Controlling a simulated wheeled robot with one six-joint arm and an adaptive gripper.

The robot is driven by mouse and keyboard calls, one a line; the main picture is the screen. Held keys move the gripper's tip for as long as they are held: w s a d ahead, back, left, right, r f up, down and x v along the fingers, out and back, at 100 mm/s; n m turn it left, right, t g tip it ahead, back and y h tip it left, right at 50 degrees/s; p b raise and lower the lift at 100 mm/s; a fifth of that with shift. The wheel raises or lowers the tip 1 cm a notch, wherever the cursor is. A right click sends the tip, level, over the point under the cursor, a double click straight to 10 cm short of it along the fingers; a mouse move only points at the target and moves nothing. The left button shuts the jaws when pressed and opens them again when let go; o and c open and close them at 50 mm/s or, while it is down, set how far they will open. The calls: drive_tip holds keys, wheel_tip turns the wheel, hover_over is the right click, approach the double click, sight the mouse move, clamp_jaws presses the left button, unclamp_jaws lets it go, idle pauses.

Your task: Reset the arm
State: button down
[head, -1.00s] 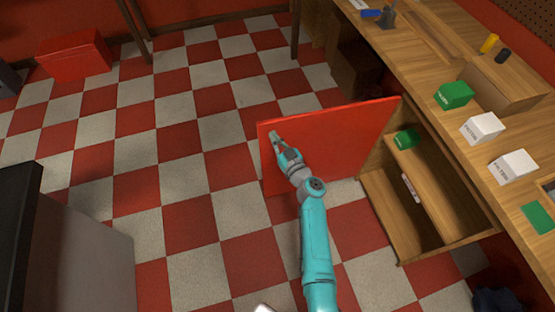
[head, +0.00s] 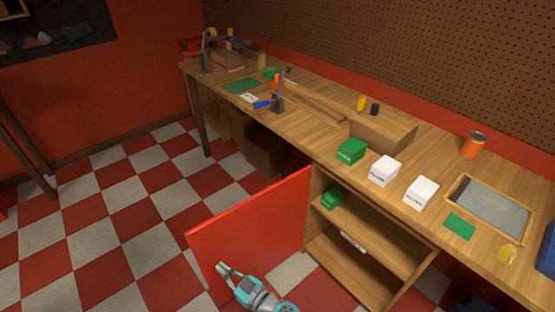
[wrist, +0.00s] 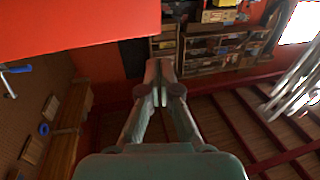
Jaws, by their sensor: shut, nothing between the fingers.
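My gripper (head: 231,270) is at the bottom of the head view, in front of the open red cabinet door (head: 255,225). In the wrist view my gripper (wrist: 160,82) has its fingers together with nothing between them. The red panel (wrist: 80,25) fills the upper left of the wrist view, above and beside the fingers. I cannot tell whether the gripper touches the door. Most of my arm is below the head view's edge.
The door stands open from a wooden cabinet (head: 318,235) holding a green box (head: 331,197). The workbench (head: 320,130) above carries a green box (head: 352,151), two white boxes (head: 384,170) and an orange can (head: 475,145). Checkered floor (head: 120,220) left of the door is clear.

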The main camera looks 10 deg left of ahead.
drive_tip(key=s+d+f+m+t+h, duration=0.1)
drive_tip(key=s+d+f+m+h, duration=0.3)
drive_tip(key=d, duration=0.6)
drive_tip(key=s+d+f+m+t+h, duration=0.1)
drive_tip(key=s+d+f+t+h, duration=0.15)
drive_tip(key=s+d, duration=0.55)
drive_tip(key=s+d+f+m+t+h, duration=0.1)
drive_tip(key=s+d+f+m+h, duration=0.2)
drive_tip(key=d, duration=0.8)
drive_tip(key=s+d+r+m+t+h, duration=0.1)
drive_tip(key=s+d+r+m+h, duration=0.25)
drive_tip(key=s+d+r, duration=0.75)
drive_tip(key=s+d+r+h, duration=0.1)
drive_tip(key=s+r, duration=0.3)
drive_tip(key=r, duration=0.2)
drive_tip(key=s+d+r+m+t+h, duration=0.1)
drive_tip(key=s+r+h, duration=0.1)
drive_tip(key=s+r, duration=0.3)
wheel_tip(320, 180, up, 2)
drive_tip(key=shift+d+r, duration=0.25)
drive_tip(key=shift+d, duration=0.05)
drive_tip(key=shift+t, duration=0.25)
